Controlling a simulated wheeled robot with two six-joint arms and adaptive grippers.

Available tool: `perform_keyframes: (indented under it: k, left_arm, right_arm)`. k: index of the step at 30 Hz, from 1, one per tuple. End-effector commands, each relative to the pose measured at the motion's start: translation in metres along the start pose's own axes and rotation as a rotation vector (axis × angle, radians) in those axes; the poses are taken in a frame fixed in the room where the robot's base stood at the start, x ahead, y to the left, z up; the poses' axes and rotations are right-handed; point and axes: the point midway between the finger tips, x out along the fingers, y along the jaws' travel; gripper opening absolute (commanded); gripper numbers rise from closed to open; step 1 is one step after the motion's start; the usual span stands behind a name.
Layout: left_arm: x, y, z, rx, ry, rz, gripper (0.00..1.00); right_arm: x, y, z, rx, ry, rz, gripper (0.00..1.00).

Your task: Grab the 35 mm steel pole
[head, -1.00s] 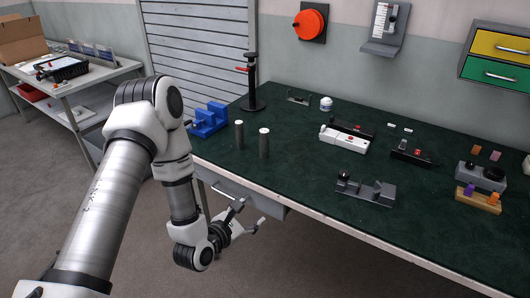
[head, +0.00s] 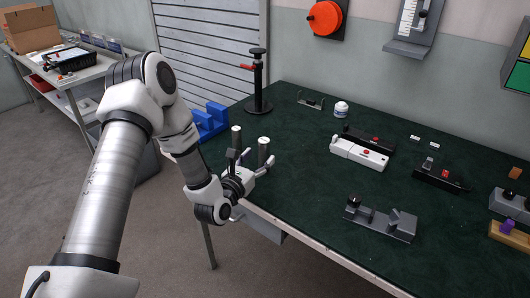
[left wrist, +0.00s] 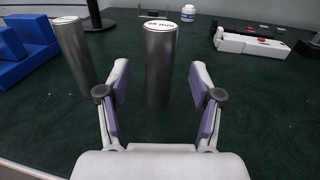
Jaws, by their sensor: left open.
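The steel pole labelled 35 mm (left wrist: 160,65) stands upright on the green table top. In the left wrist view it is straight ahead, between the directions of my two fingers. It also shows in the head view (head: 263,150) as the right one of two poles. A second steel pole (left wrist: 75,50) stands to its left, also in the head view (head: 236,137); its label is too slanted to read. My left gripper (head: 252,160) is open and empty at the near table edge, just short of the 35 mm pole; the left wrist view shows both fingers (left wrist: 160,85) spread. My right gripper is not in view.
Blue blocks (left wrist: 28,48) stand left of the poles. A black stand with a red handle (head: 258,85) is behind them. A white jar (head: 341,108), a white device (head: 359,153) and a grey fixture (head: 380,220) are to the right. The green top around the poles is clear.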

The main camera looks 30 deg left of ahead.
Motion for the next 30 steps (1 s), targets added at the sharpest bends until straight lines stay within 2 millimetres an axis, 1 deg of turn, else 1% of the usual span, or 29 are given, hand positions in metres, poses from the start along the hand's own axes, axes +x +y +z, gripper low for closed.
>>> perform_keyframes:
  k: [1, 3, 6, 12, 14, 15, 17, 18, 27, 30]
  left_arm:
    - [0.01, 0.0, 0.003, 0.005, -0.001, -0.003, 0.65]
    - [0.023, 0.0, 0.002, 0.005, -0.002, -0.003, 0.65]
    - [0.033, 0.0, 0.0, 0.003, -0.001, -0.002, 0.65]
    - [0.034, 0.001, -0.001, 0.001, 0.0, -0.001, 0.65]
    - [0.034, 0.001, -0.001, 0.001, 0.0, -0.001, 0.44]
    - [0.034, 0.001, -0.001, 0.001, 0.0, -0.001, 0.3]
    - [0.034, 0.001, -0.001, 0.001, 0.0, -0.001, 0.08]
    - [0.034, 0.001, -0.001, 0.001, 0.0, -0.001, 0.0]
    - [0.034, 0.001, -0.001, 0.001, 0.0, -0.001, 0.0]
    - [0.034, 0.001, 0.003, 0.001, -0.001, 0.0, 0.0]
  right_arm:
    - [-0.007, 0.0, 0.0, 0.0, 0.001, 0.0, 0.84]
    - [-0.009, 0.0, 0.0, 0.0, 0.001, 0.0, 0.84]
    - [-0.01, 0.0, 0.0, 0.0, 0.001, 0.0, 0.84]
    - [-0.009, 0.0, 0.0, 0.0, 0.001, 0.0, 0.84]
    - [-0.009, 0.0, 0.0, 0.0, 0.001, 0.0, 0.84]
    - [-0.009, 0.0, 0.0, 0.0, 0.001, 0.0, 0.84]
    - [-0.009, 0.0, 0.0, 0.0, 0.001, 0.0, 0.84]
    - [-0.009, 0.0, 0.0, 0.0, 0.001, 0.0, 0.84]
    - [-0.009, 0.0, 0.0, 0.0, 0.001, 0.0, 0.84]
    - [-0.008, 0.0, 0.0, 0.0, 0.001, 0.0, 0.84]
